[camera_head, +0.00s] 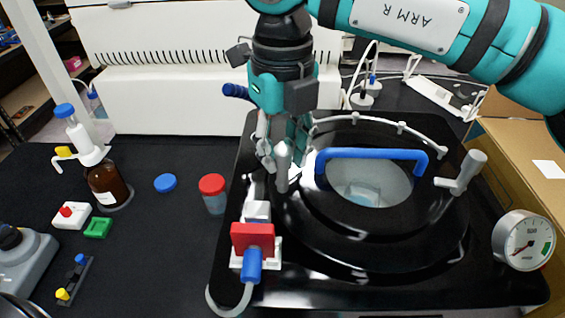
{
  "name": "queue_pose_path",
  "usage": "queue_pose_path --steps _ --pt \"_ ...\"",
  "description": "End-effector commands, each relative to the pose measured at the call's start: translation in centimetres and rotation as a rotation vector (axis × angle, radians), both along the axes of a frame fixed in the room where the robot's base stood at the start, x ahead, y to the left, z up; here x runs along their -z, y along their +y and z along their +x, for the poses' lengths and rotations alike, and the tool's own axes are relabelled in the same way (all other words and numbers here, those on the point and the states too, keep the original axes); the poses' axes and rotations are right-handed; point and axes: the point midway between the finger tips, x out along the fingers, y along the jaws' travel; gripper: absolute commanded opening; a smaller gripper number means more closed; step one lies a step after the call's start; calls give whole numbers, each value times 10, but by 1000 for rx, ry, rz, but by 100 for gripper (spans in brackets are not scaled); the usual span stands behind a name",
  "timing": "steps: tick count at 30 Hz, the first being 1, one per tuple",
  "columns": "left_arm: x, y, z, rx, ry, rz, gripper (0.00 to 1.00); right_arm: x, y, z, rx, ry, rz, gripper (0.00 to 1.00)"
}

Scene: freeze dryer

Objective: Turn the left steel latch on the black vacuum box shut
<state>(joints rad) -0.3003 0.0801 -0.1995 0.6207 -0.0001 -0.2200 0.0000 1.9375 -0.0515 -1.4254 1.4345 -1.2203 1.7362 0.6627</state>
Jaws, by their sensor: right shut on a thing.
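The black vacuum box (420,292) fills the middle and right of the table, with a round lid that has a clear window and a blue handle (372,154). The left steel latch (283,172) stands at the left edge of the lid, its knob upright and its lower part partly hidden. My right gripper (280,150) comes down from above and is shut on this latch, the fingers around the knob. Another steel latch (463,173) shows at the right of the lid.
A red and white valve block with a blue plug and hose (253,240) sits just in front of the left latch. A red-capped jar (214,194), blue cap (165,183) and brown bottle (108,184) stand to the left. A pressure gauge (524,241) is at the right.

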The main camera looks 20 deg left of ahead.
Motion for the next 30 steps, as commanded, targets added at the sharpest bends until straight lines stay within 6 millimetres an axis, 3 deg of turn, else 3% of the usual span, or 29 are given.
queue_pose_path --steps 3,15,30 --pt "15 0 0 0 0 0 48 3 0 0 113 -3 2 0" --pt "39 0 0 1 0 0 48 2 0 0 457 -1 2 0" --pt "50 0 0 1 0 0 48 0 0 0 658 0 0 0"
